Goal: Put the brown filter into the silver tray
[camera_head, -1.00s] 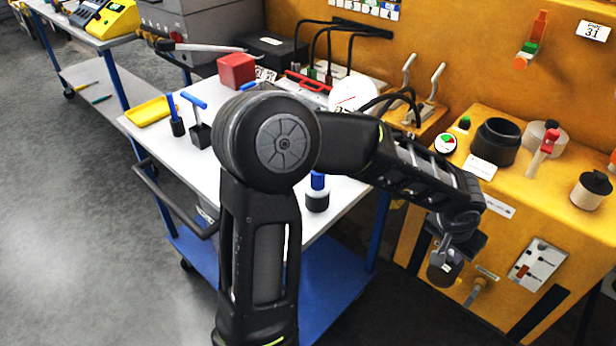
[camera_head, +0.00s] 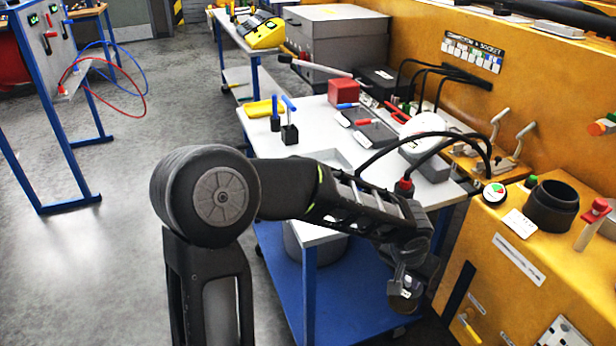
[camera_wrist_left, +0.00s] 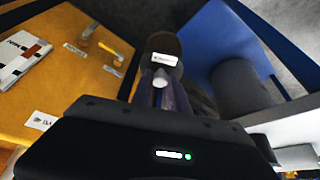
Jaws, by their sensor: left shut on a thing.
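My left gripper (camera_head: 410,272) hangs low between the cart and the yellow cabinet. It is shut on the brown filter (camera_head: 404,302), a dark brownish cylinder, small and partly hidden in the head view. In the left wrist view the filter (camera_wrist_left: 163,45) shows a pale label and a light stem between the fingers. A shallow light-grey tray, apparently the silver tray (camera_head: 338,157), is on the white cart top, partly hidden behind my left arm. The filter is below the cart top, apart from the tray. My right gripper is out of view.
The cart top (camera_head: 270,140) also carries a red block (camera_head: 343,92), a yellow tray (camera_head: 264,108) and blue-handled tools. A grey bin (camera_head: 308,240) stands on the blue lower shelf (camera_head: 345,285). The yellow cabinet (camera_head: 510,270) with a black cup (camera_head: 551,206) is at right.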

